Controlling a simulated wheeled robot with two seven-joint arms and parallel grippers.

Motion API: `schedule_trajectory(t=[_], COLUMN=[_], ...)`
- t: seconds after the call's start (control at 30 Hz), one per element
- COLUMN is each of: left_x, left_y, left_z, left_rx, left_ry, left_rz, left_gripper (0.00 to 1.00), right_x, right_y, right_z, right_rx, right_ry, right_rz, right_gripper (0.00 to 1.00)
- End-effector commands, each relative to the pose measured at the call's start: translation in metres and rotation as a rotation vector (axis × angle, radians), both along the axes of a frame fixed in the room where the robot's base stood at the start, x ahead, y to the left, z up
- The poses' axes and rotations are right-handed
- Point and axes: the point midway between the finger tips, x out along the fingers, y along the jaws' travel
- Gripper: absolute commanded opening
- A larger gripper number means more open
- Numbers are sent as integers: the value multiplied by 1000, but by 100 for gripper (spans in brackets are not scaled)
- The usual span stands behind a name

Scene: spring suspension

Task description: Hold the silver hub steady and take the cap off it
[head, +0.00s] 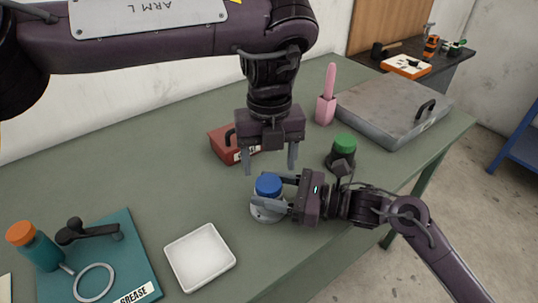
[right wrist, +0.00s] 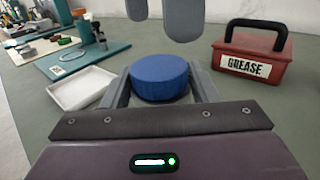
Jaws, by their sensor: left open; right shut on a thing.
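The silver hub (head: 266,212) stands upright on the green table with a blue cap (head: 268,185) on its top. My right gripper (head: 274,194) comes in from the right, shut on the hub, one finger on each side below the cap. The right wrist view shows the cap (right wrist: 160,78) between the fingers, with the hub mostly hidden beneath it. My left gripper (head: 270,170) points down above and slightly behind the cap, open and empty, its fingers apart from the cap. Its fingertips (right wrist: 161,20) also show in the right wrist view, above and beyond the cap.
A white tray (head: 200,258) sits front left of the hub. A red grease box (head: 222,144) stands behind the left gripper. A green-topped dark part (head: 343,148) is close behind my right arm. A teal board (head: 130,250) with tools lies at far left; a grey case (head: 385,110) is back right.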

Motion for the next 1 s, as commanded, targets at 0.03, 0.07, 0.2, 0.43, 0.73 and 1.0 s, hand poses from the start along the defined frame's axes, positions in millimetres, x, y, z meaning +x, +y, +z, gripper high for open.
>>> schedule_trajectory(t=[0.03, 0.07, 0.2, 0.43, 0.73, 1.0], left_x=[0, 0, 0, 0, -1, -1], left_y=[0, 0, 1, 1, 1, 1], left_z=[4, 6, 15, 26, 5, -35], left_rx=[0, 2, 3, 2, -2, 2], left_ry=[-2, -3, -2, 0, 8, 4], left_rz=[-73, -123, -365, -649, -720, -720], left_gripper=[65, 65, 65, 65, 65, 65], right_x=[0, 0, 1, 1, 1, 1], right_y=[0, 0, 0, 0, 0, 0], right_z=[-1, -1, 0, 1, 2, 2], right_rx=[-1, 0, 0, 2, 3, 4], right_ry=[2, 2, 1, -1, -3, -4], right_rz=[-1, -1, -2, -2, -2, -2], right_gripper=[0, 0, 0, 0, 0, 0])
